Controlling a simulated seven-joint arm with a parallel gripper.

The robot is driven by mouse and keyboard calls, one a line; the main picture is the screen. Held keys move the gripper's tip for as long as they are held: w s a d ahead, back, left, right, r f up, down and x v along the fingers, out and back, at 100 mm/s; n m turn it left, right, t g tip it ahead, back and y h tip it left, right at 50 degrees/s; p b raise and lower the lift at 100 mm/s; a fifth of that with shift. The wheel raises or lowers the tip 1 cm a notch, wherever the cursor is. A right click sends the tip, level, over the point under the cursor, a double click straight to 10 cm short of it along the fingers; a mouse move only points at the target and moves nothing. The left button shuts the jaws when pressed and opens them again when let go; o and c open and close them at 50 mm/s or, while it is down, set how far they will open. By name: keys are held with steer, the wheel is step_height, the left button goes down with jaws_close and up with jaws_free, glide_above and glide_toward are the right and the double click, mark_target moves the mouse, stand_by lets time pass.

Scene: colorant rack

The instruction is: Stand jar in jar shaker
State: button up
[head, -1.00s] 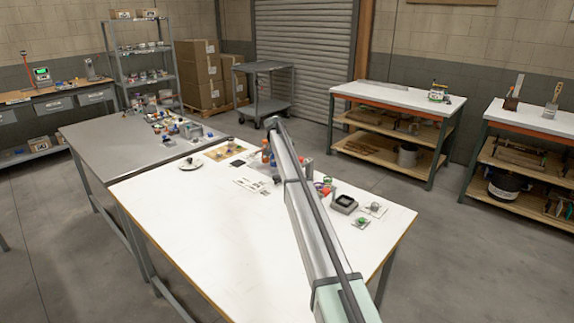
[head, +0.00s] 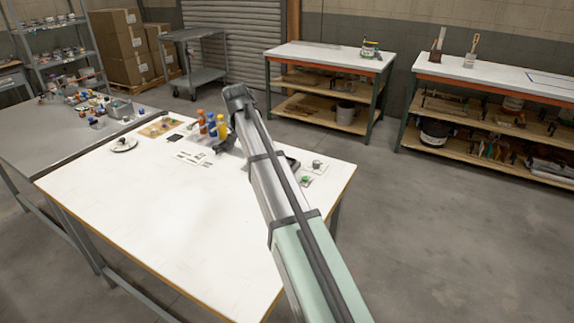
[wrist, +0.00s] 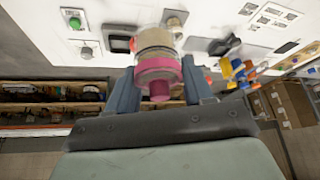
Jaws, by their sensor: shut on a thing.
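A clear jar (wrist: 155,42) with pale contents and a pink lid (wrist: 158,70) is between the fingers of my gripper (wrist: 158,82) in the wrist view. The gripper is shut on it at the lid end. A dark square device (wrist: 118,45), which looks like the jar shaker, lies on the white table just left of the jar in that view. In the head view the device (head: 292,162) is partly hidden behind my arm. The gripper and jar are hidden there. The jar appears apart from the device.
Orange, blue and yellow bottles (head: 211,124) stand left of my arm. A white plate (head: 124,145) sits farther left. The front of the white table (head: 170,220) is clear.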

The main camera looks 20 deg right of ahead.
steer(key=s+d+n, duration=0.1)
steer(key=s+d, duration=0.1)
steer(key=s, duration=0.8)
steer(key=s+d, duration=0.2)
steer(key=s, duration=0.9)
steer(key=w+d+f+m+h, duration=0.15)
steer(key=w+d, duration=0.25)
steer(key=w, duration=0.6)
steer(key=w+d+f+m+g, duration=0.15)
steer(key=w+d, duration=0.35)
steer(key=w, duration=0.6)
steer(key=w+d+f+m+h, duration=0.1)
steer(key=w+d+f+m, duration=0.25)
steer(key=w, duration=0.65)
steer(key=shift+m+g, duration=0.25)
steer(key=shift+m, duration=0.4)
steer(key=shift+s+d+f, duration=0.15)
steer(key=shift+f, duration=2.15)
steer(key=shift+s+d+f, duration=0.1)
steer(key=shift+d+f, duration=0.05)
steer(key=shift+f, duration=2.15)
steer(key=shift+f, duration=0.15)
